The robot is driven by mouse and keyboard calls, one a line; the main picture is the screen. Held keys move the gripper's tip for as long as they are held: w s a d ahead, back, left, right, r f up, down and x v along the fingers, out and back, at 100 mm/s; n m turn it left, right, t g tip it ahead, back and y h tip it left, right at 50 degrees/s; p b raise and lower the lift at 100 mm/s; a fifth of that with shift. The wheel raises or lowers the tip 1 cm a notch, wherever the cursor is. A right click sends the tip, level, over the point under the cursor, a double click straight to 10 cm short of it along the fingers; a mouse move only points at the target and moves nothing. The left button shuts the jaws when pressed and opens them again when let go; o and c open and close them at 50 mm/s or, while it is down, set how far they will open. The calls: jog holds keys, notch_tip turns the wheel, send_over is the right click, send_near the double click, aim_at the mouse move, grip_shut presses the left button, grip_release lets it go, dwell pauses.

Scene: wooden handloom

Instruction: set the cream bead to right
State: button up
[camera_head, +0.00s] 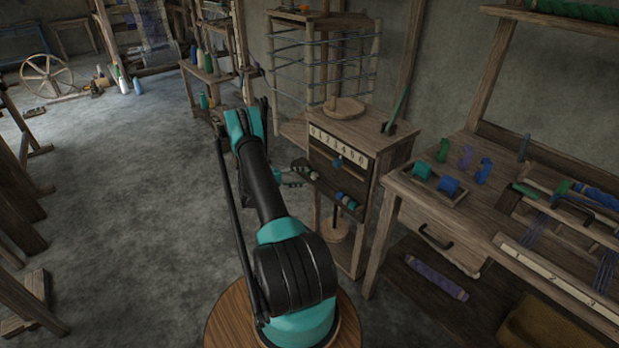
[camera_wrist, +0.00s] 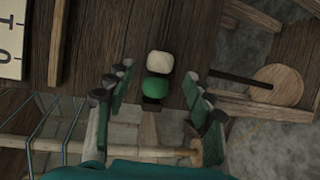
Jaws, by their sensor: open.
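The cream bead (camera_wrist: 159,65) shows in the wrist view, just beyond a green bead (camera_wrist: 157,87). The two sit close together, seemingly touching, against dark wood. My gripper (camera_wrist: 156,78) is open, with one finger to the left of the beads and one to the right. Neither finger visibly touches them. In the head view my gripper (camera_head: 290,177) is at the left side of the small wooden stand (camera_head: 393,150), by the dark bead rail (camera_head: 326,187). Beads there are too small to tell apart surely; blue ones (camera_head: 341,197) sit at its right part.
A number strip (camera_head: 338,145) is fixed above the rail. A post (camera_wrist: 240,80) and round wooden disc (camera_wrist: 277,85) lie right of my fingers in the wrist view. The workbench (camera_head: 420,193) with spools stands at right. Open floor (camera_head: 130,210) lies left.

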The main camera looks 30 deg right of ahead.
aim_at(315, 176)
jog(key=shift+x, duration=1.95)
jog(key=shift+c, duration=0.2)
grip_shut()
